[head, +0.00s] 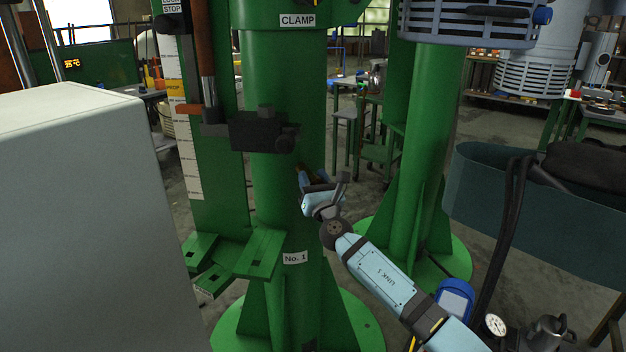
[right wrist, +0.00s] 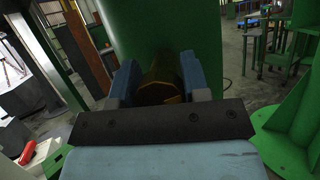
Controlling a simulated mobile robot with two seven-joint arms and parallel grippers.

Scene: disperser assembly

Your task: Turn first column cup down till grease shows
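The first column (head: 284,200) is a thick green post with a "No. 1" label and a "CLAMP" sign above. The cup (right wrist: 160,82) is a small dark brass-brown cylinder on the column's side, in the right wrist view. My right gripper (right wrist: 160,88) has one blue finger on each side of the cup, with no clear gap between fingers and cup. A small yellowish patch shows at the cup's near end; I cannot tell whether it is grease. In the head view my right gripper (head: 312,178) reaches the column's right side and mostly hides the cup. My left gripper is not in view.
A second green column (head: 425,130) with flared ribs stands to the right. A large pale box (head: 80,220) fills the left. A black clamp block (head: 262,131) and green brackets (head: 250,255) stick out from the first column. A grey-blue tub (head: 530,215) stands at right.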

